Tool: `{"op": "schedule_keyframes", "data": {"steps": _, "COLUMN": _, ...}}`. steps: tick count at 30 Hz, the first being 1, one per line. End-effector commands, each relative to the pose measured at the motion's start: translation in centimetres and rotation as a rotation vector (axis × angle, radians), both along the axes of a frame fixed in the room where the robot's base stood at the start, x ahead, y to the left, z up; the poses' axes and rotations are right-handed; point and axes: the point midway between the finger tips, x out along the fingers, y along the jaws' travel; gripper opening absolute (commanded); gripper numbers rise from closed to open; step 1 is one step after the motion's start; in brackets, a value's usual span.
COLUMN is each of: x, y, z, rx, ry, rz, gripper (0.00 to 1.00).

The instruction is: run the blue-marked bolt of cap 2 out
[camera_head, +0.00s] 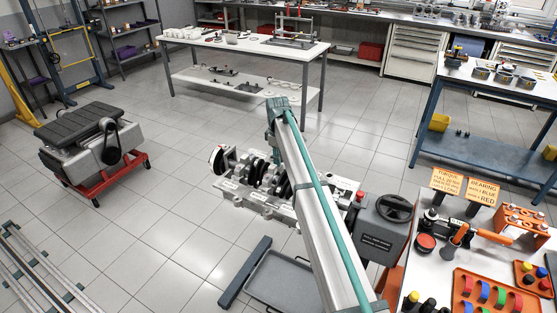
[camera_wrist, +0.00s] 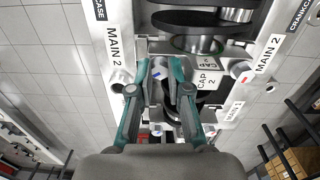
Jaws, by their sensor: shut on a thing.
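In the wrist view, my gripper (camera_wrist: 164,68) has its two teal fingers closed around a small steel bolt head with a blue mark (camera_wrist: 157,74). The bolt sits at the left side of the bearing cap labelled CAP 2 (camera_wrist: 208,79). How far the bolt stands out of its hole cannot be told. On the cap's other side is a bolt with a red mark (camera_wrist: 242,74), close to a MAIN 2 label. In the head view, the engine block (camera_head: 238,196) lies behind my arm, which hides the cap and my fingertips.
The block is on a stand with a grey gearbox (camera_head: 383,225); a drip tray (camera_head: 283,277) lies below it. A white bench (camera_head: 395,290) at right carries an orange tray with coloured pieces. A second engine on a red stand (camera_head: 100,180) is at left. Open floor lies between.

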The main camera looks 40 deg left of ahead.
Motion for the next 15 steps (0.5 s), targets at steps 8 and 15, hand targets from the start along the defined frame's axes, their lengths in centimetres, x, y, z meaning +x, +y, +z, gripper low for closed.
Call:
{"op": "schedule_keyframes", "data": {"steps": 8, "x": -0.21, "y": -0.19, "z": -0.48, "rx": -0.009, "ry": 0.004, "rz": 0.264, "gripper": 0.00}}
{"op": "schedule_keyframes", "data": {"steps": 15, "x": -0.26, "y": -0.24, "z": -0.52, "rx": -0.012, "ry": 0.005, "rz": 0.483, "gripper": 0.00}}
